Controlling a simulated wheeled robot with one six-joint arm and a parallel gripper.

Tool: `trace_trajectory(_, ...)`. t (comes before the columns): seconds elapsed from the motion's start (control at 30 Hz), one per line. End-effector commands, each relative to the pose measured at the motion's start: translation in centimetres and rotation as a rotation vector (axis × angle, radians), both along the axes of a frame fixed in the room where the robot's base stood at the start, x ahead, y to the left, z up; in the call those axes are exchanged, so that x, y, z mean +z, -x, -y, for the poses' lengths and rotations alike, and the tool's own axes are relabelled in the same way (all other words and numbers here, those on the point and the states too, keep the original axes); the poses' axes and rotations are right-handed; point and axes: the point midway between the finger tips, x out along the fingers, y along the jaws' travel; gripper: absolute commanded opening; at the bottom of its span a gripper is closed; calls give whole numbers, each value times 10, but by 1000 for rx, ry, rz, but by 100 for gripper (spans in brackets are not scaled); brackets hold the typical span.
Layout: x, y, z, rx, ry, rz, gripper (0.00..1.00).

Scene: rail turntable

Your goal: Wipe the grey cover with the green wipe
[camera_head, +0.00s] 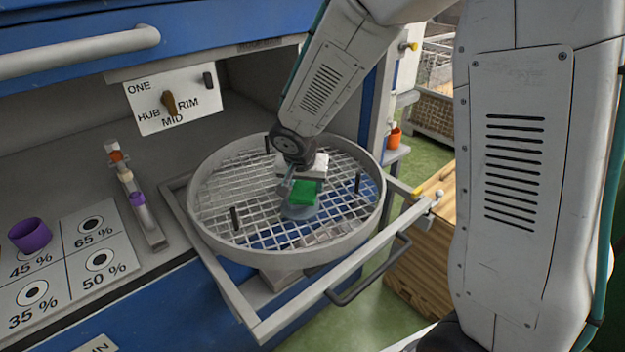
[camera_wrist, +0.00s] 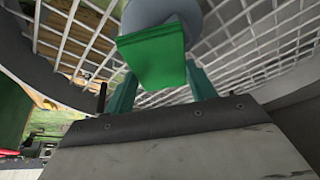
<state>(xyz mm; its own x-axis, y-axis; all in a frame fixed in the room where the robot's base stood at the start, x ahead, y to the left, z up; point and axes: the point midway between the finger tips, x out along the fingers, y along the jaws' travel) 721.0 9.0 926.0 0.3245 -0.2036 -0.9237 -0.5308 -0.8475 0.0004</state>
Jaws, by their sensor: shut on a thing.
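The green wipe (camera_head: 304,193) is in my gripper (camera_head: 296,184), over the round mesh turntable. In the wrist view the wipe (camera_wrist: 152,55) sits between the fingers (camera_wrist: 160,85), which are shut on it. The grey cover (camera_head: 299,212) is a round disc on the mesh, right under the wipe and partly hidden by it. It also shows behind the wipe in the wrist view (camera_wrist: 148,13). The wipe overlaps the cover in both views; I cannot tell whether they touch.
The turntable's raised rim (camera_head: 215,240) and upright black pins (camera_head: 235,218) surround the cover. A pull-out frame with a black handle (camera_head: 372,270) carries it. At left are a switch plate (camera_head: 168,100), a purple cup (camera_head: 30,235) and a percentage board (camera_head: 75,238). A wooden crate (camera_head: 425,255) stands at right.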

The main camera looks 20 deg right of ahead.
Motion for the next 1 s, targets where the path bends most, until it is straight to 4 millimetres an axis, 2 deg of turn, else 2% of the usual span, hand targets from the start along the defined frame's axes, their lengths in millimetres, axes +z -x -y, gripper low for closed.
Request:
trace_trajectory(0.13, 0, 3, -11, 2, 1, 0, 37)
trace_trajectory(0.3, -1, 3, -13, -1, 0, 0, 37)
trace_trajectory(0.8, -3, -6, 28, -4, 0, -1, 37)
trace_trajectory(1.0, -3, -8, 35, -2, 0, -2, 37)
